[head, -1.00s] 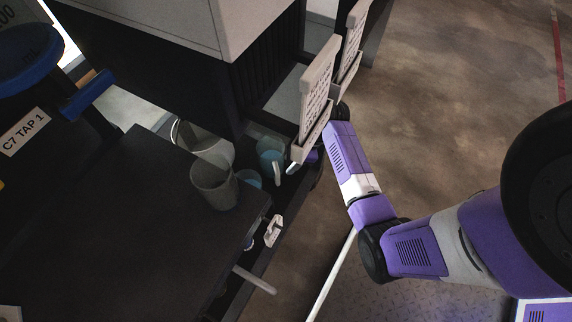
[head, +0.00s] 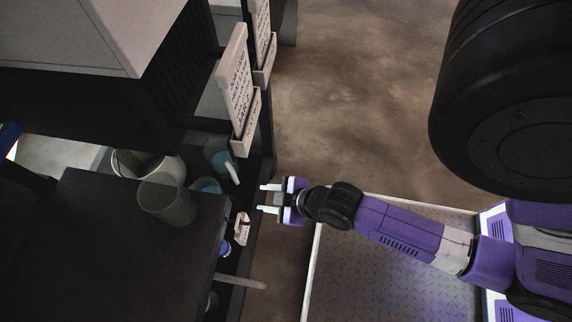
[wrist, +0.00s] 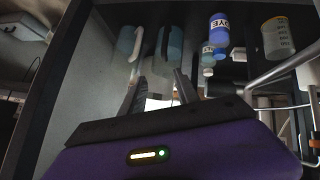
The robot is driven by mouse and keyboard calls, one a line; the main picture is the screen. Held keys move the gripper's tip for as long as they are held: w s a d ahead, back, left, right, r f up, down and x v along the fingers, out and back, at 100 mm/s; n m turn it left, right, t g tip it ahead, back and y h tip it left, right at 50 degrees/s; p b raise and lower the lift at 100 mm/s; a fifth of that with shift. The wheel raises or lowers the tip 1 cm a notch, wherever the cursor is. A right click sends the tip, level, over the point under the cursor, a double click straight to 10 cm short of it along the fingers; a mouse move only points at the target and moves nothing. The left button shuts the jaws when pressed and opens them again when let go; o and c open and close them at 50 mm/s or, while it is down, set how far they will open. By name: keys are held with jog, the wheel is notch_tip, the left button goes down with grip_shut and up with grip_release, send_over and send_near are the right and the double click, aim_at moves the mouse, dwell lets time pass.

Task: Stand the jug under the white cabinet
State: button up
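A blue translucent jug (head: 216,158) with a pale handle stands on the dark shelf, near the slatted side below the white cabinet (head: 110,35). A hanging sign panel partly hides it. Its exact place under the cabinet is unclear. A second bluish vessel (head: 207,186) is close by, partly hidden. My gripper (head: 266,199) is open and empty, outside the shelf edge, apart from the jug.
Two grey-white buckets or cups, one at the front (head: 167,203), stand by the dark tabletop (head: 90,240). A sign panel (head: 236,85) overhangs the shelf edge. A blue dye bottle (wrist: 219,30) and a beaker (wrist: 277,37) show in the wrist view.

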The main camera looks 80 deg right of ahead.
jog(key=s+a+r+t, duration=0.2)
jog(key=r, duration=0.5)
jog(key=s+a+r+m+t+y, duration=0.1)
jog(key=s+a+r+t, duration=0.1)
jog(key=r, duration=0.6)
jog(key=s+a+r+m+t+y, duration=0.1)
jog(key=s+a+r, duration=0.1)
jog(key=r, duration=0.5)
jog(key=shift+s+a+r+t, duration=0.2)
jog(key=shift+s+a+t, duration=0.2)
jog(key=shift+a, duration=0.35)
notch_tip(320, 180, up, 23)
jog(key=p, duration=2.3)
